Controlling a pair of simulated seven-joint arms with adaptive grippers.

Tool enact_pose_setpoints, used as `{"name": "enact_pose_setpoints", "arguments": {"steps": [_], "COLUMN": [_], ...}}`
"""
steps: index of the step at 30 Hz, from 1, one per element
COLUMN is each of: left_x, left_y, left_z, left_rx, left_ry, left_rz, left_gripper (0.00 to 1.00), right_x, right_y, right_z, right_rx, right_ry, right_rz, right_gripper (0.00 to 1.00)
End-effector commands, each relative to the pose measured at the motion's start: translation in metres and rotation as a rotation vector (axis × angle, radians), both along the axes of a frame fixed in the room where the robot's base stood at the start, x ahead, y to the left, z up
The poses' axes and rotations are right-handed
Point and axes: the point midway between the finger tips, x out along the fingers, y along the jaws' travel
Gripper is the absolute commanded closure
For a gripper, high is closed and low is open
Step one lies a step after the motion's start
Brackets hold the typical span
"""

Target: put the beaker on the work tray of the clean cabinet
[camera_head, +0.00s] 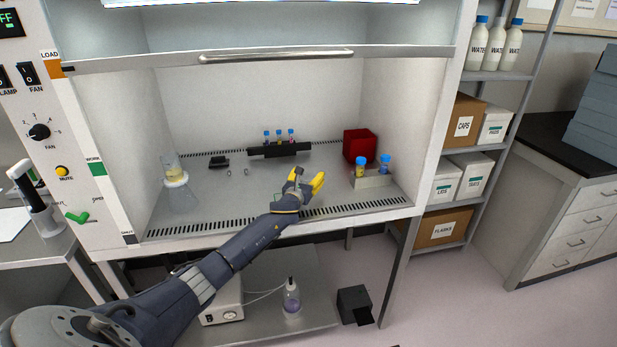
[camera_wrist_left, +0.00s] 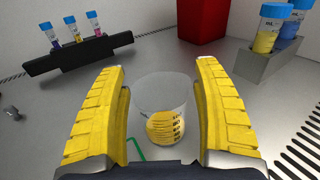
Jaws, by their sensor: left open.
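A gap shows between the beaker and each finger. A green outline (camera_wrist_left: 136,150) marks the tray just beside the beaker. In the head view the gripper hides most of the beaker. My right gripper is not in view.
A black rack (camera_head: 279,151) with small vials is at the back. A red box (camera_head: 359,146) and a grey block (camera_head: 372,180) with blue-capped tubes stand at the right. The front-left tray is clear.

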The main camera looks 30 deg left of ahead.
Motion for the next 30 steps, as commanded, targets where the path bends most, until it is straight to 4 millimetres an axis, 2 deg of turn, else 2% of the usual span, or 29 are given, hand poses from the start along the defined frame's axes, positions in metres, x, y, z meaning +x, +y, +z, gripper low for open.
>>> {"name": "enact_pose_setpoints", "arguments": {"steps": [7, 11, 24, 30], "left_x": [0.000, -0.010, -0.077, -0.101], "left_y": [0.000, -0.002, -0.017, -0.023], "left_z": [0.004, 0.003, 0.004, 0.005], "left_rx": [0.001, 0.003, 0.002, 0.002], "left_ry": [-0.001, 0.001, 0.001, 0.001], "left_rz": [0.000, -0.001, -0.001, 0.000], "left_gripper": [0.33, 0.33, 0.33, 0.33], "right_x": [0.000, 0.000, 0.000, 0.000], "right_y": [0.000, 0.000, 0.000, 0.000], "right_z": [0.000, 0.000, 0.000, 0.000], "right_rx": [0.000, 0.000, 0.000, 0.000], "right_ry": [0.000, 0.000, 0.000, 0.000], "right_rz": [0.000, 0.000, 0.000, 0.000], "right_gripper": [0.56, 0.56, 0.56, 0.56]}}
